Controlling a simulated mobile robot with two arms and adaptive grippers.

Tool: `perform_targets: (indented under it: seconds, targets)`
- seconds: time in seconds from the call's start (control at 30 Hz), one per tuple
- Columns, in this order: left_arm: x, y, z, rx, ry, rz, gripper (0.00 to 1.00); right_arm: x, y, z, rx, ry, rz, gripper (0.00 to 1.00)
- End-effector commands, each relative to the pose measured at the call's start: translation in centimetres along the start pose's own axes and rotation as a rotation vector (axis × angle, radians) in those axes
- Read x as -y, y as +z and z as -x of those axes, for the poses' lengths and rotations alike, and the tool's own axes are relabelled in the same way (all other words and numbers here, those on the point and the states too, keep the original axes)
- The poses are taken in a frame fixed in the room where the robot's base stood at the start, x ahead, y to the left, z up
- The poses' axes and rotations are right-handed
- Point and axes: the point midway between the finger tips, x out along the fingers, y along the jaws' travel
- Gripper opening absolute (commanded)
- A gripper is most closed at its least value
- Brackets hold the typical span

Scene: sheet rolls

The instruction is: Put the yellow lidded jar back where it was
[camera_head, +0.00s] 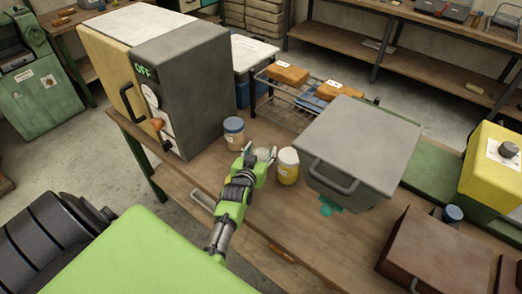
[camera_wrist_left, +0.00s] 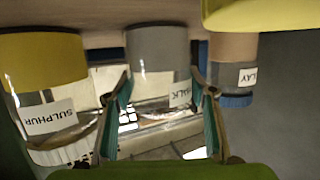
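The yellow lidded jar (camera_head: 288,168), with yellow contents and a pale lid, stands on the wooden bench. In the left wrist view, which is upside down, it is the jar labelled SULPHUR (camera_wrist_left: 45,70) at the left. My left gripper (camera_head: 261,151) is just left of it, fingers apart. It also shows in the left wrist view (camera_wrist_left: 162,100), its fingers on either side of a grey jar labelled CHALK (camera_wrist_left: 158,50). I cannot tell if they touch that jar. The gripper's fingers are clear of the yellow jar. My right gripper is not in view.
A blue-lidded jar (camera_head: 234,134), labelled CLAY, stands left of the gripper. A grey oven-like box (camera_head: 185,90) marked OFF stands beyond it. A grey box with a handle (camera_head: 365,145) is close right of the yellow jar. A wire rack (camera_head: 290,112) stands behind. The bench front (camera_head: 300,235) is clear.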

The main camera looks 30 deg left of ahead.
Motion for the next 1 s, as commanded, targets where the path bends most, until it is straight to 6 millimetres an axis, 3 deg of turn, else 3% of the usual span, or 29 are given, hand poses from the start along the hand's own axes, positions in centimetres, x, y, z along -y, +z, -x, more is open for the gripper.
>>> perform_targets:
  seconds: [0.47,1.0]
  targets:
    - [0.0,-0.6,0.6,0.001,0.0,0.0,0.58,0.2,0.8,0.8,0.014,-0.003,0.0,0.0]
    - [0.0,-0.8,10.2,0.003,0.001,-0.001,0.58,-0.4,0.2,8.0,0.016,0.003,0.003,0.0]
